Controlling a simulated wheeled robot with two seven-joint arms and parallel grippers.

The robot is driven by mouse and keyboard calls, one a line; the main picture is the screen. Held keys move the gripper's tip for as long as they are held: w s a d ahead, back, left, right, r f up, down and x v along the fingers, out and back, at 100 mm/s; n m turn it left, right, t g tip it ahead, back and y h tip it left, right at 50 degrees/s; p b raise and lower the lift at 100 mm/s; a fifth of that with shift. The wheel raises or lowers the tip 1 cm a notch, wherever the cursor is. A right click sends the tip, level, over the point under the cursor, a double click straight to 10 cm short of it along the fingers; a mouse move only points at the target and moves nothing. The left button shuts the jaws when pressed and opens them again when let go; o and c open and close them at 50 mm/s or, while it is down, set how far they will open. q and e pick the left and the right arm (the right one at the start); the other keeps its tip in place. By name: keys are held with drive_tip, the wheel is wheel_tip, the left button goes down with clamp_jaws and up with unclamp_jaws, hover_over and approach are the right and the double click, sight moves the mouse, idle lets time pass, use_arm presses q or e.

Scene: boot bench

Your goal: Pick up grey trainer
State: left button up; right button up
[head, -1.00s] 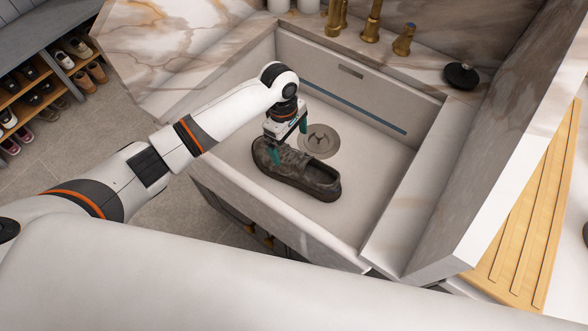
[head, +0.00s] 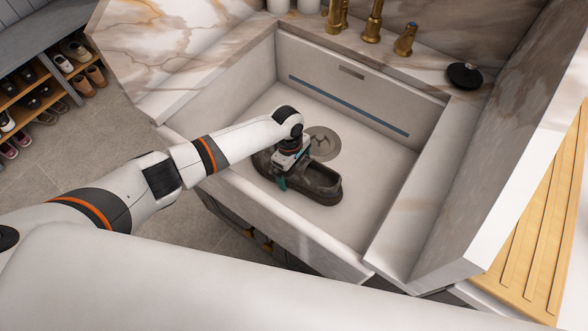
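The grey trainer (head: 318,184) lies upright on the floor of the white sink (head: 352,215), in front of the drain. It looks dark grey-brown and smudged. My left gripper (head: 293,176) is down over the trainer's middle, with its teal fingers on either side of the upper. The near finger shows against the near side; the far one is mostly hidden by the wrist. I cannot tell whether the fingers are pressing on the shoe. My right gripper is not in view.
The sink walls surround the trainer, with a round drain (head: 322,144) behind it. Brass taps (head: 372,22) and a black stopper (head: 464,76) are on the back ledge. A wooden drainboard (head: 535,215) is at right. A shoe rack (head: 40,90) stands at far left.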

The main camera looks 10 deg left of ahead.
use_arm(q)
drive_tip(key=c, duration=0.8)
drive_tip(key=shift+c, duration=0.4)
drive_tip(key=shift+r, duration=0.15)
